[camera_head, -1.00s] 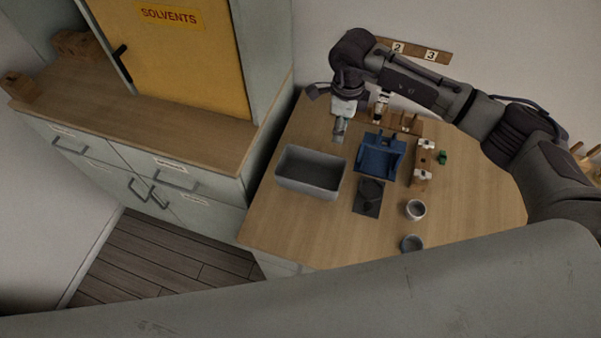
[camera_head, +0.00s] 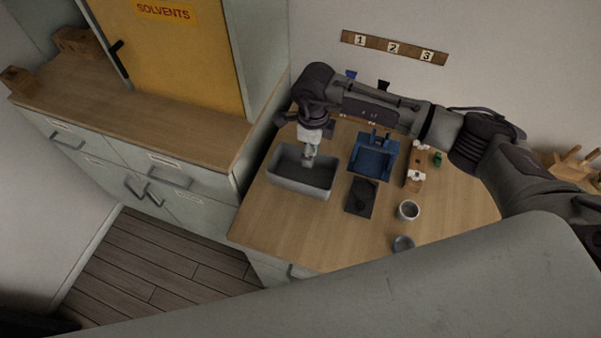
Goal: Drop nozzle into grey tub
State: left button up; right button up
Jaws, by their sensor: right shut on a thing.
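The grey tub (camera_head: 298,188) is an open rectangular box on the left part of the wooden workbench. My right gripper (camera_head: 310,148) points down over the tub's back part, and is shut on a small pale piece, the nozzle (camera_head: 308,160). The nozzle's lower end shows against the inside of the tub; I cannot tell whether it touches the tub. The fingers are small and partly merge with the nozzle. My left gripper is not in view.
The bench front (camera_head: 310,235) is clear. A yellow solvents cabinet (camera_head: 185,55) stands left.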

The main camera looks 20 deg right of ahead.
jog(key=o, duration=0.7)
jog(key=shift+o, duration=1.2)
jog(key=shift+r, duration=0.1)
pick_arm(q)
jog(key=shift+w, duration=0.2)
pick_arm(e)
notch_tip(320, 180, up, 12)
jog(key=shift+f, duration=0.2)
